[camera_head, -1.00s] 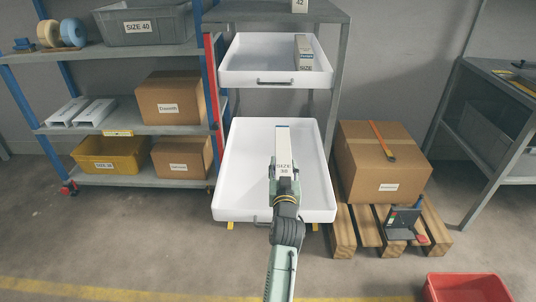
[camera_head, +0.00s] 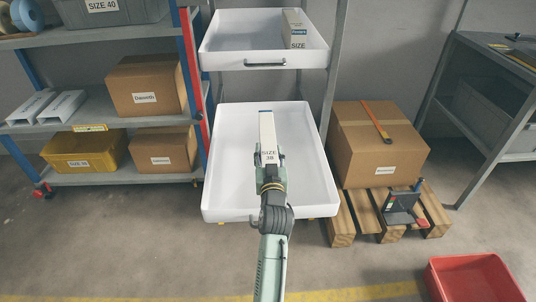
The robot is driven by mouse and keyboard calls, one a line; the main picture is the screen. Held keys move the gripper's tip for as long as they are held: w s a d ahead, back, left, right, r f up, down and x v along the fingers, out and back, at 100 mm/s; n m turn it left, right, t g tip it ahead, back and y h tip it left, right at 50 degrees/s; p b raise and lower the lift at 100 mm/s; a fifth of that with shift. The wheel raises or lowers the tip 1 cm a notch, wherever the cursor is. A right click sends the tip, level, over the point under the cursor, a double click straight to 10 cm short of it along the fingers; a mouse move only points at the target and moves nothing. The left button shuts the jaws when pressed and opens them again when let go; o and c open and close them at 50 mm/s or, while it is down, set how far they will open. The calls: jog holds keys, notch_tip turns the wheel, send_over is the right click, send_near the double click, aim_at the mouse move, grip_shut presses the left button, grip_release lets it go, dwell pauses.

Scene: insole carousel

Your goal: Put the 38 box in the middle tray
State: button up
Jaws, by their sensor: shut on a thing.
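The 38 box (camera_head: 268,134) is a long white box with a blue strip at its far end and "SIZE 38" on its near end. My gripper (camera_head: 269,158) is shut on its near end. The box appears over the lower white tray (camera_head: 222,190), which is pulled out; I cannot tell whether the box touches the tray floor. No third tray shows in this view.
A shelf at left holds cardboard boxes (camera_head: 146,86), a yellow bin (camera_head: 85,151) and a grey bin (camera_head: 112,10). At right, a large cardboard box (camera_head: 376,150) stands on a wooden pallet (camera_head: 342,225). A red bin (camera_head: 472,279) is on the floor. The lower tray is otherwise empty.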

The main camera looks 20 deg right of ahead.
jog(key=shift+f+b, duration=0.55)
jog(key=shift+f, duration=0.05)
jog(key=o, duration=1.2)
jog(key=shift+o, duration=0.2)
